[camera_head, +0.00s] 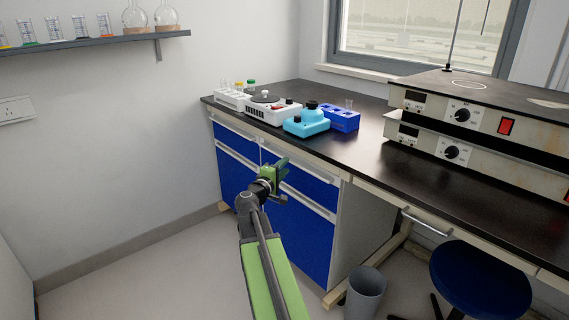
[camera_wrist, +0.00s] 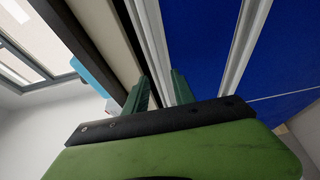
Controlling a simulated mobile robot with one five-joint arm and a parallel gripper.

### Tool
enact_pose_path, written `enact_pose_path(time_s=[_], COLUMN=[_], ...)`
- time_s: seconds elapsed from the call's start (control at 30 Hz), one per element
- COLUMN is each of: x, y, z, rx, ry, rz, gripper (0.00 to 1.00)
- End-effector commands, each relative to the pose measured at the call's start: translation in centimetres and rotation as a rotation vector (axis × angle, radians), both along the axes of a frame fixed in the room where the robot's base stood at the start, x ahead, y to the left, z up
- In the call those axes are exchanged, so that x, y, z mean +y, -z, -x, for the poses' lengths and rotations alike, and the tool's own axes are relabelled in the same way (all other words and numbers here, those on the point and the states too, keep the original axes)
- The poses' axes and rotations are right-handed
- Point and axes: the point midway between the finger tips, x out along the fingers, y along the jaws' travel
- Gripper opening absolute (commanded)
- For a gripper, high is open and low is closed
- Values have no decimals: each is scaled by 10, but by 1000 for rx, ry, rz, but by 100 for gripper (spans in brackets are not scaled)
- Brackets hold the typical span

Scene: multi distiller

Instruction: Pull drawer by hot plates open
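Two stacked boxy grey units with dials, which look like the hot plates (camera_head: 460,115), sit on the dark bench at right. A drawer front with a silver bar handle (camera_head: 425,222) lies below them under the bench top and looks closed. My gripper (camera_head: 277,172) is left of that, in front of the blue cabinet's drawer fronts (camera_head: 312,187). In the wrist view, my green fingers (camera_wrist: 158,88) are apart, with a pale rail-like handle strip (camera_wrist: 154,48) running between or just beyond them. I cannot tell whether they touch it. The blue front (camera_wrist: 205,45) is to the right.
White and light-blue devices (camera_head: 306,121) and a blue rack (camera_head: 342,118) stand on the bench top (camera_head: 370,145). A grey bin (camera_head: 366,290) and a dark blue stool (camera_head: 480,280) stand on the floor at right. The floor at left is clear.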

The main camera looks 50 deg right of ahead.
Motion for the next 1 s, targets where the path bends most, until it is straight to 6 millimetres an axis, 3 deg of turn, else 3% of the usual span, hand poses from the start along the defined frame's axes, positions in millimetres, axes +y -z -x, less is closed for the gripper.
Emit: enact_pose_path(time_s=[0.03, 0.2, 0.53, 0.8, 1.0], x=[-12, -29, -27, -24, -24], y=[0, 0, 0, 0, 0], z=[-2, -6, -10, -12, -13], rx=[0, 0, 0, 0, 0], ry=[3, -2, -12, -15, -16], rz=[0, 0, 0, 0, 0], gripper=[31, 31, 31, 0, 0])
